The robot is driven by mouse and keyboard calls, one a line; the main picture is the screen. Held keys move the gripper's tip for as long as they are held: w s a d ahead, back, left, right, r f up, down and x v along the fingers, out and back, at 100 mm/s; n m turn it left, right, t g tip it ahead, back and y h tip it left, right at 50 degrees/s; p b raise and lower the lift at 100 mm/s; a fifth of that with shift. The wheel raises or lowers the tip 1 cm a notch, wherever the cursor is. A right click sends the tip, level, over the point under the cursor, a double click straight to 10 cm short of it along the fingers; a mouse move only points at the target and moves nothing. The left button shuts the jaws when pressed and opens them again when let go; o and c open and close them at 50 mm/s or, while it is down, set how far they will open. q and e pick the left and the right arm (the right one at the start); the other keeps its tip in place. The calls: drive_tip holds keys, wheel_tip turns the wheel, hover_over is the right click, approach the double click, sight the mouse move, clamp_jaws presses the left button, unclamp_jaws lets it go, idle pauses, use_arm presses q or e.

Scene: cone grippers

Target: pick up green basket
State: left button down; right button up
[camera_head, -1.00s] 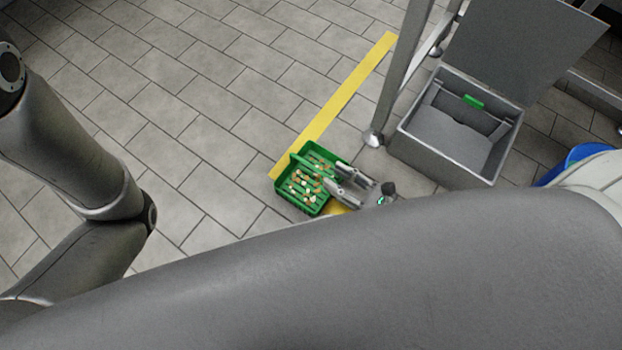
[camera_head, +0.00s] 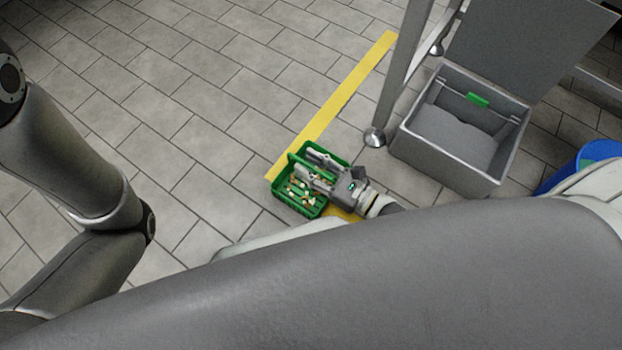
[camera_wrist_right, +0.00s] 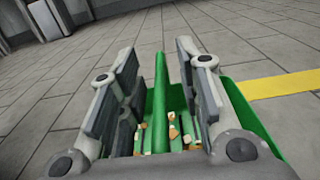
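The green basket (camera_head: 283,192) sits on the tiled floor at the end of the yellow stripe, with small brown and white pieces in it. My right gripper (camera_head: 306,163) is over the basket, its fingers apart and pointing left across it. In the right wrist view the green basket (camera_wrist_right: 245,115) lies below and between the fingers. Its upright green handle bar stands between the two open fingers of my right gripper (camera_wrist_right: 158,65), with a gap on each side. My left arm shows at the left of the head view, but its gripper is out of view.
A grey open-lidded box (camera_head: 440,155) with a green tag stands right of the basket. A metal post foot (camera_head: 375,138) is near the box. A blue bin (camera_head: 570,168) is at the right edge. The floor left of the yellow stripe (camera_head: 335,105) is clear.

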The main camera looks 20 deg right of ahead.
clamp_jaws()
drive_tip(key=shift+r, duration=0.15)
idle(0.4)
